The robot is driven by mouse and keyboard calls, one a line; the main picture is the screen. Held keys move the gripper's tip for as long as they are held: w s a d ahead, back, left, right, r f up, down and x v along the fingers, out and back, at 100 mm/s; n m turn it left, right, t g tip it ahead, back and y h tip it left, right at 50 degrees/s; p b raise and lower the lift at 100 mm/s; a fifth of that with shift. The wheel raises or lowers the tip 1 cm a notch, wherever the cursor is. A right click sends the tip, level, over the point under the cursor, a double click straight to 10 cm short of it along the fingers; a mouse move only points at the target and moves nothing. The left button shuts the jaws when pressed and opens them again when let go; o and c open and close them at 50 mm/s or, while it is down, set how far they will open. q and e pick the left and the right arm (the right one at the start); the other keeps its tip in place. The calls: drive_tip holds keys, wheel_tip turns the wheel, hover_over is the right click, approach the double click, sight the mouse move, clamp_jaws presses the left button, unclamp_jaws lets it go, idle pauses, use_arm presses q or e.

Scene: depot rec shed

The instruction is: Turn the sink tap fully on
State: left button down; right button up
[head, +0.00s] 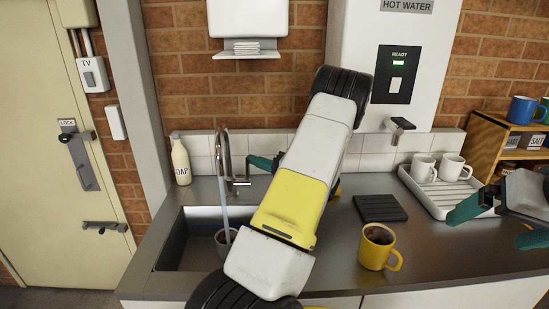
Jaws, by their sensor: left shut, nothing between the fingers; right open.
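The sink tap (227,150) is a silver gooseneck at the back edge of the sink, with its small lever at the right of its base. A thin pale stream, which looks like running water, drops from the spout towards a cup (222,238) in the sink (178,245). My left gripper (262,163) shows teal fingers, shut and empty, just right of and above the lever; I cannot tell whether they touch it. My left arm hides part of the gripper and the sink's right side. My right gripper (500,222) is open and empty at the right, over the counter.
A yellow mug (373,252) stands on the counter (335,270) near a black mat (380,208). A white drainer (425,198) holds two white mugs. A soap bottle (181,162) stands behind the sink. A hot water unit (398,60) hangs above; a shelf (490,145) is at right.

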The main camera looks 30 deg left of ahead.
use_arm(q)
drive_tip(key=shift+s+d+f+n+y, duration=0.2)
drive_tip(key=shift+s+d, duration=0.15)
drive_tip(key=shift+s, duration=0.3)
drive_tip(key=shift+s+d+f+n+y, duration=0.1)
drive_tip(key=shift+s+d+n, duration=0.1)
drive_tip(key=shift+s+d, duration=0.3)
drive_tip(key=shift+s+d+f, duration=0.25)
drive_tip(key=shift+s+f, duration=0.2)
drive_tip(key=shift+s, duration=0.2)
drive_tip(key=shift+s+d+f, duration=0.2)
drive_tip(key=shift+s+f, duration=0.25)
drive_tip(key=shift+s, duration=0.15)
drive_tip(key=shift+s+f, duration=0.1)
drive_tip(key=shift+f, duration=0.1)
drive_tip(key=s+d+r, duration=0.5)
drive_tip(key=s+d, duration=0.4)
drive_tip(key=s, duration=0.3)
drive_tip(key=shift+s+d+r, duration=0.15)
drive_tip(key=shift+d+r, duration=0.15)
